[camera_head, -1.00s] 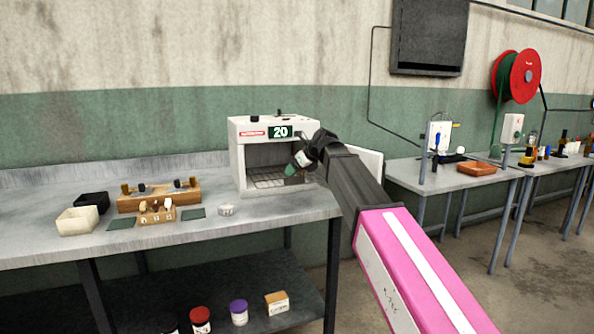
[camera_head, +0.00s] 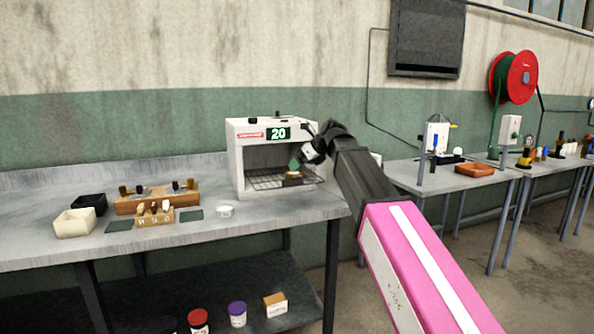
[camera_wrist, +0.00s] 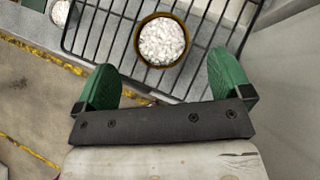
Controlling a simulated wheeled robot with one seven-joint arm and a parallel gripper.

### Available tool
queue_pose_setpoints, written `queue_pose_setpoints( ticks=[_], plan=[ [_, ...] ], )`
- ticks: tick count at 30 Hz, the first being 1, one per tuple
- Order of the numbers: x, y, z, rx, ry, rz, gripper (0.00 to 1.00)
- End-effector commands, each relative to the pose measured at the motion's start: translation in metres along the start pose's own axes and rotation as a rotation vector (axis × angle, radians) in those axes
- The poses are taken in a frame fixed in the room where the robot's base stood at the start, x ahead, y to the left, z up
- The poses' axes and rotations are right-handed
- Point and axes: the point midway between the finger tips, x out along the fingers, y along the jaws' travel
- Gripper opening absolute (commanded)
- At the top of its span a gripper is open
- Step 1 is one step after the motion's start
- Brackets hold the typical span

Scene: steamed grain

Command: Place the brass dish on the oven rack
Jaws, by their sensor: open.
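The brass dish (camera_wrist: 143,53), a round brass-rimmed dish filled with white grain, stands upright on the wire oven rack (camera_wrist: 98,43) in the wrist view. In the head view the dish (camera_head: 292,175) shows small near the right of the rack (camera_head: 262,182), inside the open white oven (camera_head: 240,158). My gripper (camera_wrist: 160,85) is open, with its green fingertips apart to either side and just short of the dish. In the head view my gripper (camera_head: 296,165) is at the oven's opening, partly covering the dish.
A small white round container (camera_head: 226,211) stands on the bench left of the oven. Wooden holders (camera_head: 158,201), dark green pads (camera_head: 191,215) and a cream tray (camera_head: 76,222) lie farther left. The oven's side walls are close to my gripper.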

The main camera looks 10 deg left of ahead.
Motion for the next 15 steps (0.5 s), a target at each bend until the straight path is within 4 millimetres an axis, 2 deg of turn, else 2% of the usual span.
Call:
queue_pose_setpoints(
  ticks=[1, 6, 10, 15],
  plan=[
    [-0.013, 0.000, -0.001, 0.000, -0.002, -0.002, 0.96],
    [-0.042, 0.001, 0.000, 0.000, -0.001, -0.001, 0.96],
    [-0.057, 0.000, 0.000, 0.000, -0.001, -0.001, 0.96],
    [-0.065, 0.000, 0.000, 0.000, 0.000, 0.000, 0.96]
  ],
)
